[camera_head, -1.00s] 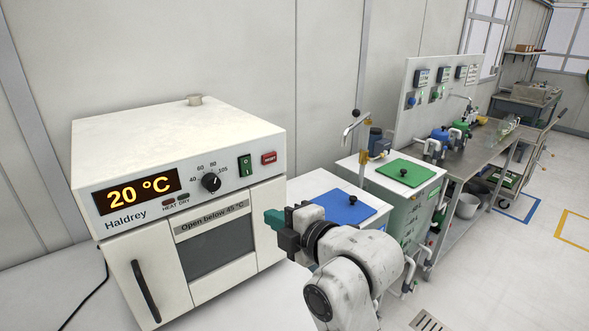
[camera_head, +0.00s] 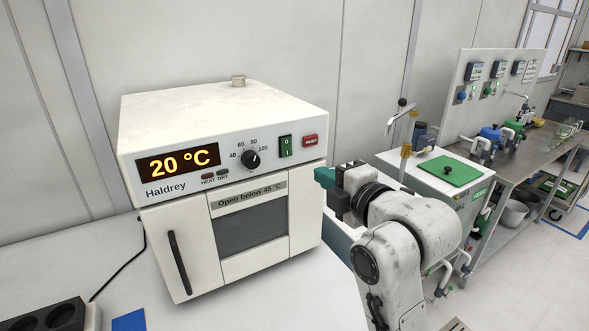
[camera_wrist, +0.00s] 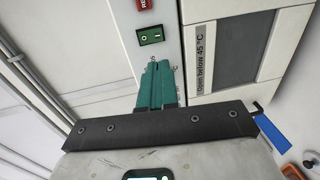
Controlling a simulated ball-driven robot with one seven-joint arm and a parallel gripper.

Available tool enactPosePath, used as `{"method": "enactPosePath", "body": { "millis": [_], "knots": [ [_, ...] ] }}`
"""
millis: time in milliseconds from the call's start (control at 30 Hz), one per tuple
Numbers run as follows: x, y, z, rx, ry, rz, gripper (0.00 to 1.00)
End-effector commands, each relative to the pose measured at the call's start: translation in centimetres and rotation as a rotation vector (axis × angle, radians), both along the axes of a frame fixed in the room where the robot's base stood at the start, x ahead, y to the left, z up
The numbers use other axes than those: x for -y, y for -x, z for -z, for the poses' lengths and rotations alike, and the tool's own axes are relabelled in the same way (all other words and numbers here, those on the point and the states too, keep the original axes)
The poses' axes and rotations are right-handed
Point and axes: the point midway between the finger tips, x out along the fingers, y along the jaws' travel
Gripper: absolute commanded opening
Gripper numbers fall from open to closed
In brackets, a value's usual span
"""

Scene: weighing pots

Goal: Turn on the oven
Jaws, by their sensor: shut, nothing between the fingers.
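The white oven (camera_head: 224,120) stands on the bench. Its display (camera_head: 178,160) reads 20 °C. On its front panel are a round black dial (camera_head: 251,159), a green rocker switch (camera_head: 286,147) and a red reset button (camera_head: 310,141). The HEAT and DRY lamps (camera_head: 215,176) look dim. My gripper (camera_head: 322,177) is at the right of the oven front, its teal fingers shut and empty. In the wrist view, my fingers (camera_wrist: 160,66) point toward the green switch (camera_wrist: 151,36), with a small gap between. I cannot tell whether the switch is on.
A black cable (camera_head: 118,270) runs down the oven's left side. A black block with round wells (camera_head: 50,318) and a blue pad (camera_head: 129,321) lie at the bench front.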

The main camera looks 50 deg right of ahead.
Motion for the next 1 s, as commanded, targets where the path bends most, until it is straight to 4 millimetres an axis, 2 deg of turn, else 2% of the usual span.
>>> {"method": "enactPosePath", "body": {
  "millis": [33,133,400,600,800,1000],
  "knots": [
    [0.1,-0.3,0.6,0.002,0.003,0.0,0.0],
    [0.3,-1.2,0.2,-0.001,0.0,0.001,0.0],
    [1.8,-6.4,0.6,-0.004,-0.001,0.001,0.0],
    [2.7,-9.6,1.0,-0.003,-0.002,0.001,0.0],
    [3.2,-11.3,1.4,-0.002,-0.001,0.001,0.0],
    [3.3,-11.6,1.5,-0.001,-0.001,0.001,0.0]
  ]
}}
